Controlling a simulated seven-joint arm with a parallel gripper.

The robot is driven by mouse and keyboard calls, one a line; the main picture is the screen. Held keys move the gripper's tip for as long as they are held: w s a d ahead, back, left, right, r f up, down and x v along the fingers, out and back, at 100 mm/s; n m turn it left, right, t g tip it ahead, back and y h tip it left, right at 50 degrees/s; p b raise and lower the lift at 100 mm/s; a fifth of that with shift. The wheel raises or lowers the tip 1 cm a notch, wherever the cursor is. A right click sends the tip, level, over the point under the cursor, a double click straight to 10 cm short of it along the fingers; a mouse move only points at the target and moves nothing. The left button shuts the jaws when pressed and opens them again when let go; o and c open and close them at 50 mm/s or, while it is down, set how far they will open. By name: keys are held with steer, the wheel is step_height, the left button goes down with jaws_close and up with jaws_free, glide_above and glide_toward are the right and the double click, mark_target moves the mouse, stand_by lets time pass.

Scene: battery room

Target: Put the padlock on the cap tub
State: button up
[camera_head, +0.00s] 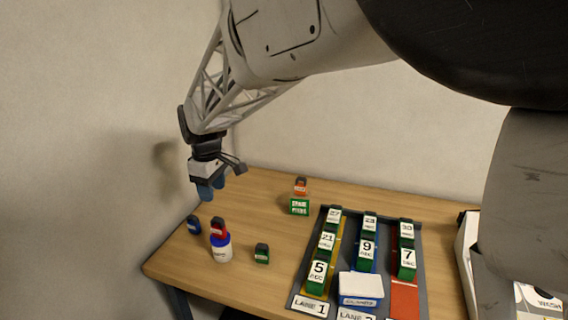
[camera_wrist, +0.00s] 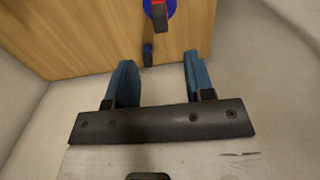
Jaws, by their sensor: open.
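A white tub with a blue lid (camera_head: 222,254), which looks like the cap tub, stands near the table's left end. A small red block with a dark part (camera_head: 218,227), perhaps a padlock, appears to rest on that lid. In the wrist view the red block (camera_wrist: 158,10) overlaps the blue lid (camera_wrist: 172,9) at the top edge. A small blue block with a dark part (camera_head: 194,225) stands left of the tub; it also shows in the wrist view (camera_wrist: 148,50). My gripper (camera_head: 211,188) is open and empty, above and behind these things.
A dark green block (camera_head: 262,254) stands right of the tub. A lane tray (camera_head: 420,270) with numbered green blocks and a white-blue box (camera_head: 361,287) is to the right. The wall is close at left.

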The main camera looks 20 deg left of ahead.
stand_by(0.4)
steer(key=s+d+r+m, duration=0.1)
steer(key=d+r+m, duration=0.15)
steer(key=d, duration=0.95)
steer(key=d+r+m+t, duration=0.1)
steer(key=d+r+m, duration=0.15)
steer(key=d, duration=0.85)
steer(key=s+d+r+m, duration=0.15)
steer(key=d+m, duration=0.25)
steer(key=d, duration=0.8)
steer(key=s+d+f+m, duration=0.2)
steer(key=s+d+m, duration=0.2)
steer(key=s+d, duration=0.5)
steer(key=s+d+f+m+t, duration=0.1)
steer(key=s+d+m, duration=0.4)
steer(key=s+d, duration=0.4)
steer(key=d, duration=0.4)
steer(key=shift+s+d+f+t, duration=0.15)
steer(key=shift+d+f+t, duration=0.15)
steer(key=shift+f, duration=0.1)
